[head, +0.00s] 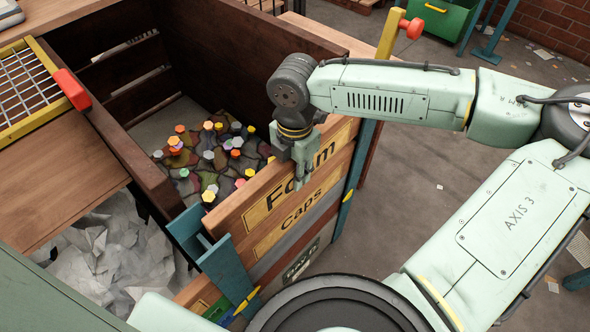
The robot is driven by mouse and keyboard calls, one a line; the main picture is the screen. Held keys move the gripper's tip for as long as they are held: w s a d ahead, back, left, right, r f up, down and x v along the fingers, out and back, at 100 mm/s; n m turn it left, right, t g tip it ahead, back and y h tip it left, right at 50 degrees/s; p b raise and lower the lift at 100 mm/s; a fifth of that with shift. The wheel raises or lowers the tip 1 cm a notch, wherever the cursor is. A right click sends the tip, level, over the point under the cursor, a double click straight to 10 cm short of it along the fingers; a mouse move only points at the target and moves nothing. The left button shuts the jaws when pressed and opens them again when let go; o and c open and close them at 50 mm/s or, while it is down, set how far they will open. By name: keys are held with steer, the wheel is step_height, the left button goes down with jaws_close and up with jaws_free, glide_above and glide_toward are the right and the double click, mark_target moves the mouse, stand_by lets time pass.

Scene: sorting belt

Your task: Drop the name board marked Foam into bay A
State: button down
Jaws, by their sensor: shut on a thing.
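The name board marked Foam (257,211) is a brown wooden plank with a yellow label. It stands on edge at the top of the front wall of a dark wooden bay. My gripper (302,178) is shut on its upper edge near the middle, and the fingers partly cover the lettering. The board marked Caps (297,217) is directly below, with a grey board (290,247) under that. Whether Foam rests on Caps or hangs just above it, I cannot tell. A dark plate (300,262) low on the front has lettering I can only partly read.
Blue posts stand at the left (223,267) and right (358,165) ends of the boards. Colourful caps (208,155) lie on dark lumps inside the bay. Pale crumpled sheets (110,255) fill the neighbouring space. A red-knobbed yellow post (390,35) rises behind my arm.

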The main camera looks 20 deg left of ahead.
step_height(320, 180, up, 17)
steer(key=p, duration=0.3)
steer(key=shift+r, duration=0.2)
steer(key=shift+d, duration=0.15)
